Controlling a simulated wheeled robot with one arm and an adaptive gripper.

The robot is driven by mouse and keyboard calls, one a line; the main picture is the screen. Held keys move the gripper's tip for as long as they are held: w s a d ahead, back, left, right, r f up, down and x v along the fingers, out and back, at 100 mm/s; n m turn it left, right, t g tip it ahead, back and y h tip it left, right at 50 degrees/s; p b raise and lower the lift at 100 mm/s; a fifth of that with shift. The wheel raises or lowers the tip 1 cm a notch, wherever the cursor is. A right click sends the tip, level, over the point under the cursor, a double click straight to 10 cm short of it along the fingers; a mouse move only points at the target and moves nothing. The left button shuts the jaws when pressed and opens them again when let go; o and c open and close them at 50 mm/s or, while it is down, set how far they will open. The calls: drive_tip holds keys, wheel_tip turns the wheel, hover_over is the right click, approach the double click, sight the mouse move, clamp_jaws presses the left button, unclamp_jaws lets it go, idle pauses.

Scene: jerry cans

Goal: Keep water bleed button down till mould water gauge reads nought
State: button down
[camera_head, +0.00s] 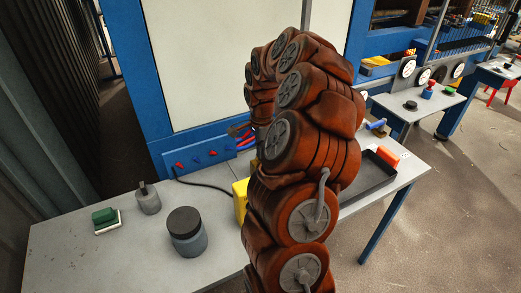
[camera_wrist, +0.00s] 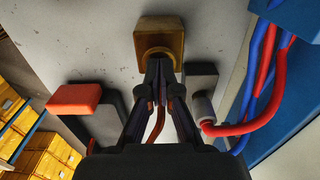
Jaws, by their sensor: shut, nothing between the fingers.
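My gripper (camera_wrist: 160,72) is shut and empty in the wrist view. Its fingertips overlap the lower part of a yellow-brown block (camera_wrist: 158,24) with a dark opening; I cannot tell whether they touch it. A dark block with an orange-red top (camera_wrist: 75,97) is left of the fingers. I see no label that marks the water bleed button.
On the grey table (camera_head: 75,255) are a black-lidded jar (camera_head: 187,232), a small grey can (camera_head: 148,200), a green-topped block (camera_head: 104,216) and a black tray (camera_head: 370,178). The table's front left is clear.

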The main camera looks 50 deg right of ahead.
wheel_tip(320, 180, down, 2)
drive_tip(key=b, duration=0.3)
drive_tip(key=shift+f, duration=0.2)
drive_tip(key=shift+s+a+b, duration=0.1)
drive_tip(key=shift+a+b, duration=0.05)
drive_tip(key=shift+b, duration=0.15)
drive_tip(key=shift+s+a+f, duration=0.25)
drive_tip(key=shift+a+f, duration=0.1)
drive_tip(key=shift+f, duration=0.25)
idle(1.3)
wheel_tip(320, 180, up, 16)
drive_tip(key=b, duration=0.3)
drive_tip(key=shift+w+d+f, duration=0.2)
drive_tip(key=shift+w+d, duration=0.1)
drive_tip(key=shift+d, duration=0.15)
idle(0.3)
